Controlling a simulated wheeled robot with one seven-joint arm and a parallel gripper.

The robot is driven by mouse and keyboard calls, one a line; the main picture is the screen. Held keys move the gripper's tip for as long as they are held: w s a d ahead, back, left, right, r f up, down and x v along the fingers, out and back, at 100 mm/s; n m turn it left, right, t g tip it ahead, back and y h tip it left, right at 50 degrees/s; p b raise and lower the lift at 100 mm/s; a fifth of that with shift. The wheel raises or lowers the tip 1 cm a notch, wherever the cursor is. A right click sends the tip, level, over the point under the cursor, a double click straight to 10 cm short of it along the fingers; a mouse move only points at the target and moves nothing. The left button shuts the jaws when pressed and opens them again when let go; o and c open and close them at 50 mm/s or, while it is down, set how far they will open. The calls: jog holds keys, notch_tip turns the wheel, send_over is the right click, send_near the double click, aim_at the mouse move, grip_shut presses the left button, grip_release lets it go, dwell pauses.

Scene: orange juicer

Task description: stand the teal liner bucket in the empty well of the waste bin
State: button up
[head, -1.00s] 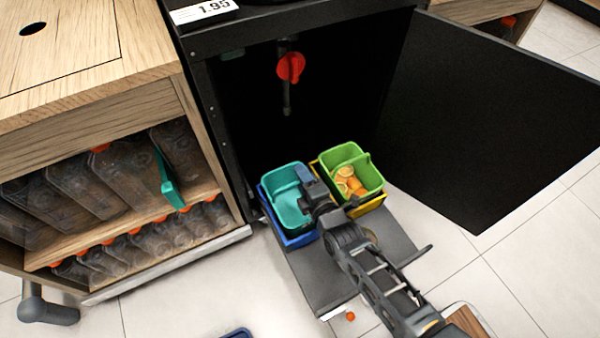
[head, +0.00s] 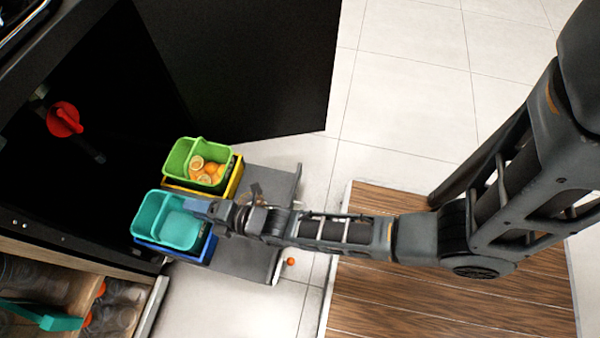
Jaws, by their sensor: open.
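The teal liner bucket (head: 176,228) stands upright in the blue well (head: 207,250) of the waste bin, its rim above the blue edge. How deep it sits cannot be told. Beside it, the yellow well (head: 236,184) holds a green bucket (head: 176,160) with orange pieces in it. My gripper (head: 203,209) is open at the teal bucket's right rim. Its fingers are small and partly hidden, so whether they touch the rim cannot be told.
The bin rests on a grey pull-out shelf (head: 262,183) before the open black cabinet. The black door (head: 250,70) stands behind the green bucket. A shelf with bottles (head: 118,300) is at lower left. A small orange thing (head: 291,261) lies by the shelf.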

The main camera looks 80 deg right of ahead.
jog(key=s+r+m, duration=0.4)
jog(key=s+m, duration=0.1)
jog(key=s, duration=0.6)
jog(key=s+r+m, duration=0.6)
jog(key=s+r, duration=0.3)
jog(key=r, duration=0.3)
jog(key=s+r+m+g, duration=0.1)
jog(key=s+r+m, duration=0.5)
jog(key=s+r, duration=0.3)
notch_tip(320, 180, up, 4)
jog(key=shift+s+d+f+m, duration=0.15)
jog(key=shift+s+m, duration=0.1)
jog(key=shift+m, duration=0.05)
